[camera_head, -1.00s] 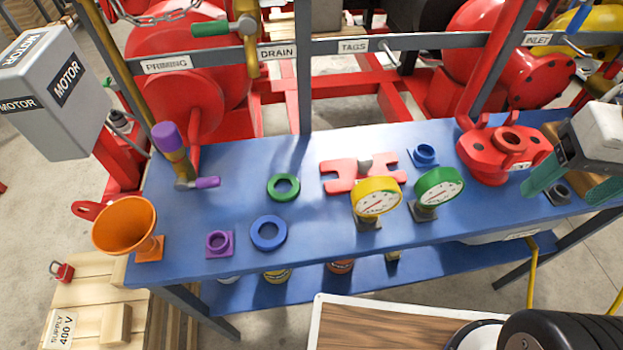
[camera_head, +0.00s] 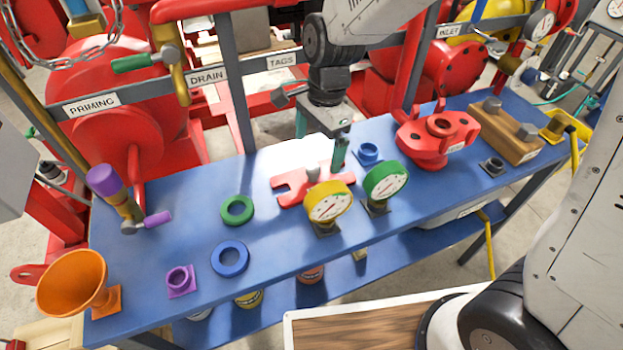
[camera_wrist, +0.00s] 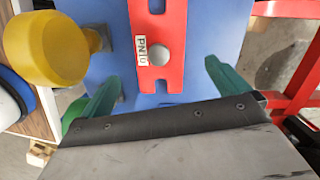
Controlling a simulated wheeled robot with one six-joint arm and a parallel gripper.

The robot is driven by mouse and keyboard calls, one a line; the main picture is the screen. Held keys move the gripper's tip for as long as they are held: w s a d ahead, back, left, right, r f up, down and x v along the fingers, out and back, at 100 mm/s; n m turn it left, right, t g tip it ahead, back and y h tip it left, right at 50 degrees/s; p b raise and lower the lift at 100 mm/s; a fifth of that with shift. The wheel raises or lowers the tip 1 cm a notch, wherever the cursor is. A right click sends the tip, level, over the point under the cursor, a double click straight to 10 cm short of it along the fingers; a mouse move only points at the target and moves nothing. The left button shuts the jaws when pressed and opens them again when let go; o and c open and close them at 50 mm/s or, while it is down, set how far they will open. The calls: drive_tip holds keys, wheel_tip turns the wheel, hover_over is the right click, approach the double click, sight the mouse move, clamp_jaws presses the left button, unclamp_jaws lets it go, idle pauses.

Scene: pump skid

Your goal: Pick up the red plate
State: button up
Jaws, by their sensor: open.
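The red plate (camera_head: 291,191) lies on the blue bench, a flat notched piece with a grey knob on top. The yellow gauge hides part of its near side in the head view. In the wrist view the red plate (camera_wrist: 173,22) runs up the middle, with its grey knob and a white label that seems to read PN10. My gripper (camera_head: 320,138) is above the plate, open and empty, with teal fingers. In the wrist view my gripper (camera_wrist: 161,76) has one finger on each side of the plate, apart from it.
A yellow gauge (camera_head: 328,204) and a green gauge (camera_head: 385,182) stand close in front of the plate. A blue socket (camera_head: 368,153) and a red flanged part (camera_head: 437,137) are to the right. A green ring (camera_head: 237,210) and a blue ring (camera_head: 230,259) lie left. A grey rail (camera_head: 140,92) runs behind.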

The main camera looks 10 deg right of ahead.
sight(313, 167)
drive_tip(key=f, duration=0.5)
drive_tip(key=a+f, duration=0.1)
drive_tip(key=f, duration=0.1)
drive_tip(key=shift+s+f, duration=0.3)
drive_tip(key=shift+f, duration=0.1)
drive_tip(key=c, duration=1.2)
drive_tip(key=shift+r, duration=0.2)
